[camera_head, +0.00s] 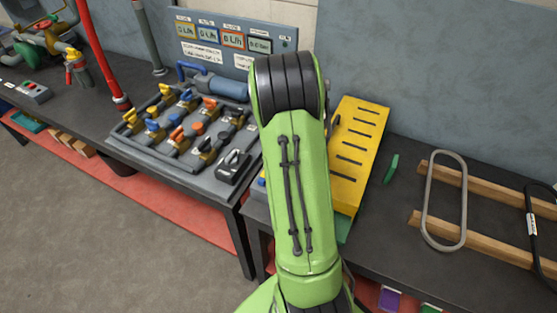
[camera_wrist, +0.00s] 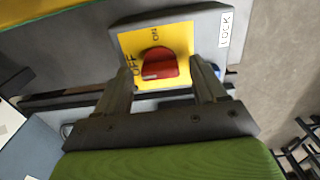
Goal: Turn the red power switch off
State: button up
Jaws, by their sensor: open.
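In the wrist view, the red power switch (camera_wrist: 159,64) is a rotary knob on a yellow plate (camera_wrist: 178,41), fixed to a grey box (camera_wrist: 208,27). The plate reads ON above the knob and OFF to its left. A short pale mark shows on the knob's near face; I cannot tell which label it points to. My gripper (camera_wrist: 160,68) is open, one finger on each side of the knob in the picture. I cannot tell whether the fingers touch it. In the head view, my green arm hides the gripper and the switch.
A yellow slotted box (camera_head: 358,150) stands right of my arm on the dark bench. A valve board (camera_head: 185,130) with several handles stands to the left. Wooden rails (camera_head: 495,195) with a metal loop (camera_head: 445,200) lie on the right. A white LOCK label (camera_wrist: 226,29) is beside the plate.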

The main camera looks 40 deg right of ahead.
notch_tip(320, 180, up, 16)
jog(key=p, duration=0.4)
jog(key=shift+f, duration=0.15)
jog(key=s+a+r+m+t, duration=0.1)
jog(key=a+r+t, duration=0.1)
jog(key=a+r, duration=0.45)
jog(key=s+a+m+t, duration=0.3)
jog(key=s+a, duration=1.1)
jog(key=a, duration=0.3)
jog(key=shift+s+a+t, duration=0.15)
jog(key=shift+s+t, duration=0.15)
jog(key=shift+s, duration=0.05)
